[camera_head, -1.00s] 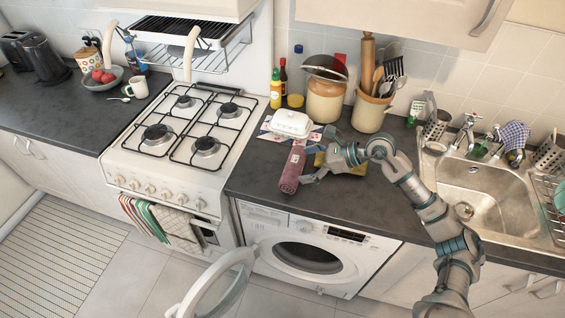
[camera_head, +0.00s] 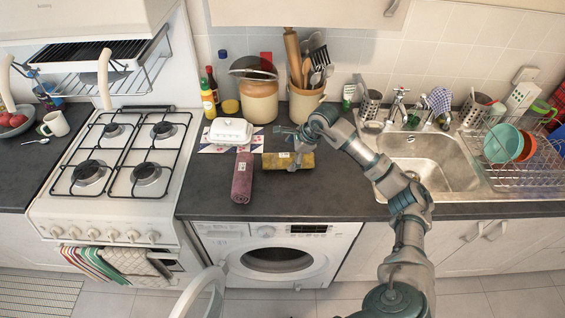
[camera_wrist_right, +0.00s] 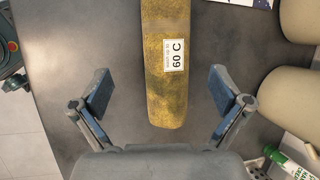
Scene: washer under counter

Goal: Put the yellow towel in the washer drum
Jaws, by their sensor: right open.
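The yellow towel (camera_head: 273,162) is a rolled bundle lying on the dark counter above the washer. In the right wrist view, the towel (camera_wrist_right: 165,40) has a white "60 C" label and its near end lies between the spread fingers. My right gripper (camera_head: 293,147) is open and empty at the towel, with no finger closed on it. It also shows in the right wrist view (camera_wrist_right: 162,92). The washer drum (camera_head: 277,259) is a dark round opening below the counter. The washer door (camera_head: 203,295) stands open to the left, partly cut off. My left gripper is out of view.
A rolled pink towel (camera_head: 242,178) lies just left of the yellow one. A white butter dish (camera_head: 230,131), a lidded jar (camera_head: 259,100) and a utensil crock (camera_head: 305,102) stand behind. The sink (camera_head: 430,160) is right, the stove (camera_head: 115,185) left.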

